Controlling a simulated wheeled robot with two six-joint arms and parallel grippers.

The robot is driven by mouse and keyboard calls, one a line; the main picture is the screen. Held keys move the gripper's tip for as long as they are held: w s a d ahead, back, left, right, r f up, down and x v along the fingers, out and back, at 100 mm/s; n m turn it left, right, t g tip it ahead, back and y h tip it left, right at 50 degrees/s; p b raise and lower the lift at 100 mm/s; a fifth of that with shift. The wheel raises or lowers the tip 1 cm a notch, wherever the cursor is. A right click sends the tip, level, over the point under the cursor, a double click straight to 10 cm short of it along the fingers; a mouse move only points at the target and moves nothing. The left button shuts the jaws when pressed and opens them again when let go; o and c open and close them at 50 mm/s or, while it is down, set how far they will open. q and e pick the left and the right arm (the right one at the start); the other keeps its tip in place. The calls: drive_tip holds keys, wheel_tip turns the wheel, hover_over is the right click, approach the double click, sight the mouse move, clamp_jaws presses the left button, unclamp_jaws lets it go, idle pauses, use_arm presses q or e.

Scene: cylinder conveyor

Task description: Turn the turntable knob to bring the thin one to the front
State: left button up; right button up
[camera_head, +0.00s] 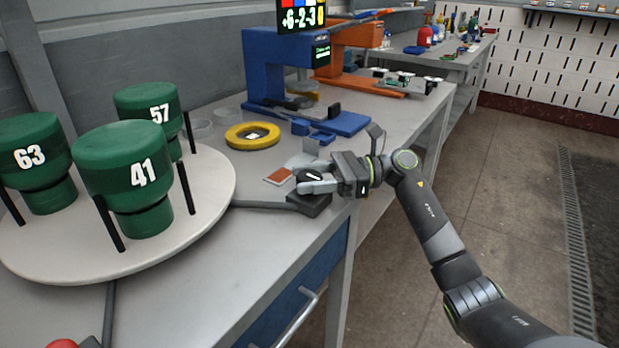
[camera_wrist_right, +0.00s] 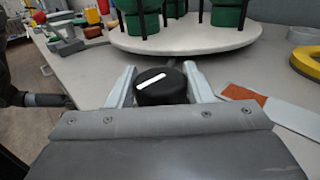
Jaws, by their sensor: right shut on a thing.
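The round, pale turntable (camera_head: 217,188) stands on the left of the grey table and bears green stepped cylinders marked 63 (camera_head: 36,170), 41 (camera_head: 125,165) and 57 (camera_head: 150,105). Each has a wide top and a narrower lower part; I cannot tell which is the thin one. Black posts stand between them. The black knob (camera_wrist_right: 160,86) with a white bar mark sits on a dark base (camera_head: 310,204) right of the turntable. My right gripper (camera_head: 316,177) is shut on the knob, one finger on each side. My left gripper is not in view.
A yellow ring (camera_head: 252,135) and a brown-red patch on a pale plate (camera_head: 279,176) lie behind the knob. A blue machine (camera_head: 280,80) and an orange machine (camera_head: 355,55) stand farther back. The table's edge is close to the knob, with open floor at right.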

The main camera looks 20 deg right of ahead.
drive_tip(key=o, duration=0.9)
drive_tip(key=shift+f, duration=0.2)
drive_tip(key=shift+o, duration=0.4)
drive_tip(key=shift+r, duration=0.1)
drive_tip(key=shift+d, duration=0.1)
drive_tip(key=shift+d, duration=0.25)
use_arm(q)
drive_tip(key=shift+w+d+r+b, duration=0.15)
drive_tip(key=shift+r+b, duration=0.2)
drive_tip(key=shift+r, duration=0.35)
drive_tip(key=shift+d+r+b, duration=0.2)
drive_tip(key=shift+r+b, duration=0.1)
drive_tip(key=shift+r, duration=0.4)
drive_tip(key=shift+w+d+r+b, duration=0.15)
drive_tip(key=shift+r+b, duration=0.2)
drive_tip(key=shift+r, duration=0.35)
use_arm(e)
drive_tip(key=s+d, duration=0.2)
drive_tip(key=d, duration=1.4)
drive_tip(key=shift+d, duration=0.3)
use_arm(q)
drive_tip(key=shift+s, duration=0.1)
